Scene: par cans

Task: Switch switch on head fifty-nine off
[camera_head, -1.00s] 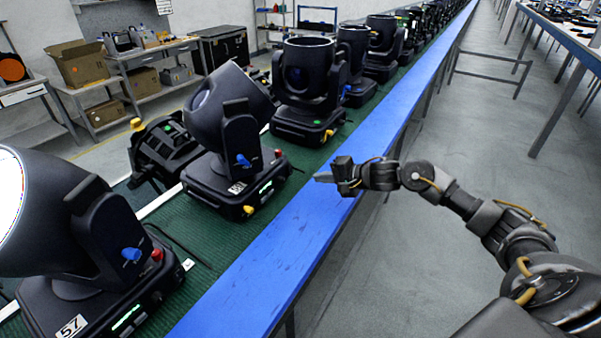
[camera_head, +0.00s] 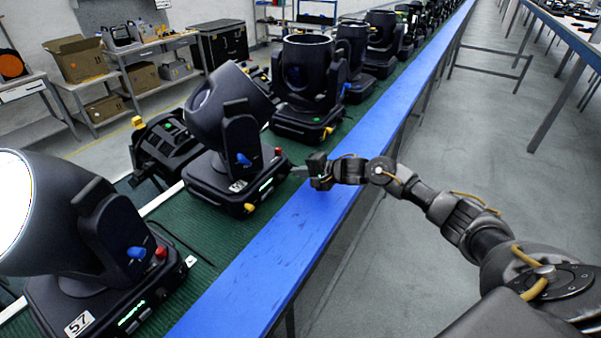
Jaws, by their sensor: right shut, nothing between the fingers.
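A black moving head (camera_head: 240,135) stands on the green belt left of centre. Its base carries a white number label (camera_head: 238,186), too small to read surely, a lit green display (camera_head: 266,184), a red knob (camera_head: 278,151) and a yellow plug (camera_head: 249,207). I cannot make out its switch. My right gripper (camera_head: 299,170) is shut and empty, its fingertips pointing left at the right end of that base. I cannot tell whether they touch it. My left gripper is not in view.
A lit head (camera_head: 92,225) labelled 57 stands at the near left. Another head (camera_head: 305,75) stands just behind, with several more beyond. The blue rail (camera_head: 270,265) runs along the belt (camera_head: 200,262).

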